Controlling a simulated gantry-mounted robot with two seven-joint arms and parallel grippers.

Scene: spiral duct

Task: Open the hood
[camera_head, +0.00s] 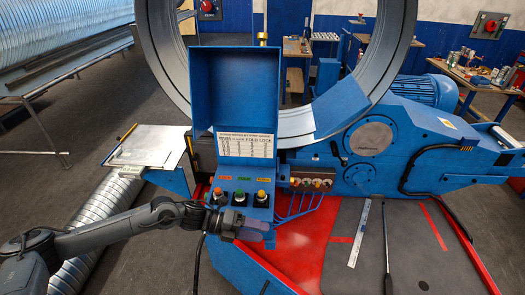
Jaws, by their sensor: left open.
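The blue hood (228,85) is a box-shaped cover on the control box of the machine. It stands raised above the panel, with its hollow inside facing me. Below it, a white label plate (246,145) and a row of buttons (239,196) are uncovered. My left gripper (258,232) is open, just below and in front of the button row, at the lower front of the control box. It is apart from the raised hood. The gripper's dark body hides part of the box front, and I cannot tell whether it touches the box. My right gripper is not in view.
A large steel ring (398,50) stands behind the hood. A blue motor (425,92) and machine body are at right. A ruler (362,232) and a dark rod (387,245) lie on the machine's flat top. A spiral duct (98,215) lies at left beside a small table (150,145).

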